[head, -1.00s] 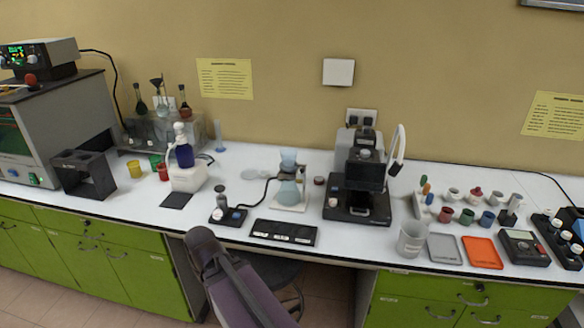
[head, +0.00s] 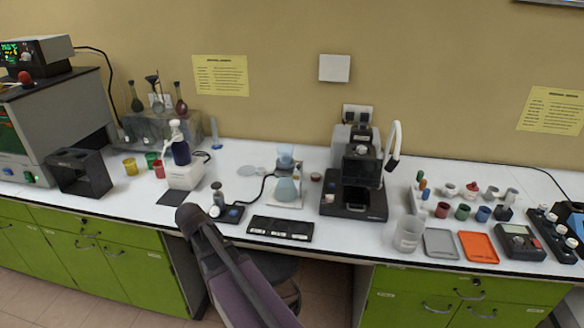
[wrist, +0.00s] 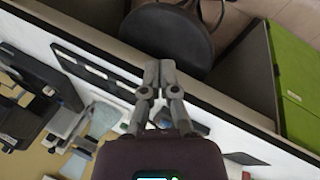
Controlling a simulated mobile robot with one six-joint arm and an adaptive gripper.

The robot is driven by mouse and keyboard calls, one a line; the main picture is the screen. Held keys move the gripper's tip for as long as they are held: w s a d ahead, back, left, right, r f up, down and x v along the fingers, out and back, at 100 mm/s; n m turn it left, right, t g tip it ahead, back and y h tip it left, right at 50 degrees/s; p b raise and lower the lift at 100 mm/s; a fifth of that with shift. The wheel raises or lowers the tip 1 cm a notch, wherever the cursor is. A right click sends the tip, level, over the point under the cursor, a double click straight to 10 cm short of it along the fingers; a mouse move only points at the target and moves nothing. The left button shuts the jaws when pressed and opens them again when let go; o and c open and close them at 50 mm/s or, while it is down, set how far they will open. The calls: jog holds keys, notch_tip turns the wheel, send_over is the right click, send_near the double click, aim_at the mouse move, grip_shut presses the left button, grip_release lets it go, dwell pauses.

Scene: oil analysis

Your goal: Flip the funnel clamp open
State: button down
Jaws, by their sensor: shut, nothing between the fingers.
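The funnel (head: 285,154) is pale blue and stands upright on top of a conical flask (head: 286,189) with bluish content. They stand on a white plate near the middle of the bench. The clamp at the joint between funnel and flask is too small to tell its position. My gripper (wrist: 159,65) shows in the wrist view with its fingers together and empty, apart from any object. In that view the front edge of the bench runs below it. In the head view my dark arm is left of the funnel, and its fingers are hidden.
A black hose runs from a small black device (head: 230,213) towards the flask. A black tray (head: 281,229) lies in front, and a black microscope-like instrument (head: 356,180) stands close on the right. A dark stool (wrist: 170,35) is under the bench.

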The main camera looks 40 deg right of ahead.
jog(key=w+d+r+m+g+h, duration=0.2)
jog(key=w+d+r+m+h, duration=0.3)
jog(key=d, duration=0.5)
jog(key=w+d+r+m+g+h, duration=0.3)
jog(key=w+d+r+m+h, duration=0.2)
jog(key=w+d+r+m, duration=0.4)
jog(key=w+d+m, duration=0.1)
jog(key=m, duration=0.2)
jog(key=shift+w+d+r+h, duration=0.15)
jog(key=shift+w+r+h, duration=0.1)
jog(key=shift+h, duration=0.15)
jog(key=shift+s, duration=0.1)
jog(key=b+x, duration=0.2)
jog(key=x, duration=1.2)
jog(key=shift+a, duration=0.25)
jog(key=shift+s+n, duration=0.15)
jog(key=shift+n, duration=0.15)
